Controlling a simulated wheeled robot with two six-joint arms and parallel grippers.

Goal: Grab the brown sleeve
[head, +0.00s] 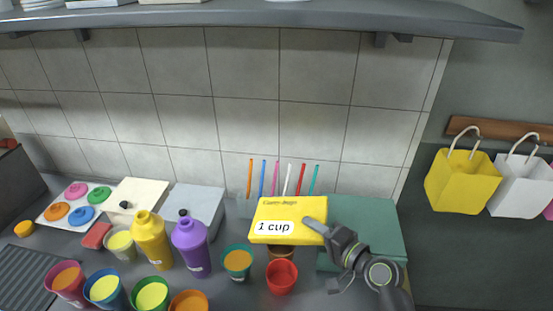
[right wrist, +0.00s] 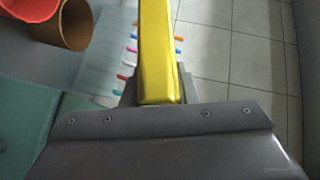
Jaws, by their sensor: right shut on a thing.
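The brown sleeve (head: 280,254) stands on the counter behind the red cup (head: 281,278), its upper part hidden by a yellow box (head: 290,210) labelled "1 cup". In the right wrist view the brown sleeve (right wrist: 76,28) is at the upper left, beside the red cup (right wrist: 52,20). My right gripper (head: 314,226) is shut on the right end of the yellow box and holds it above the counter. The yellow box (right wrist: 158,60) runs up from between its jaws in the right wrist view. The gripper is apart from the sleeve. My left gripper is out of view.
A teal cup (head: 237,262) with orange contents stands left of the sleeve. Purple (head: 190,242) and yellow (head: 151,240) bottles and several filled cups are further left. A green board (head: 370,222) lies under my right arm. Several coloured straws (head: 276,178) stand behind the box.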

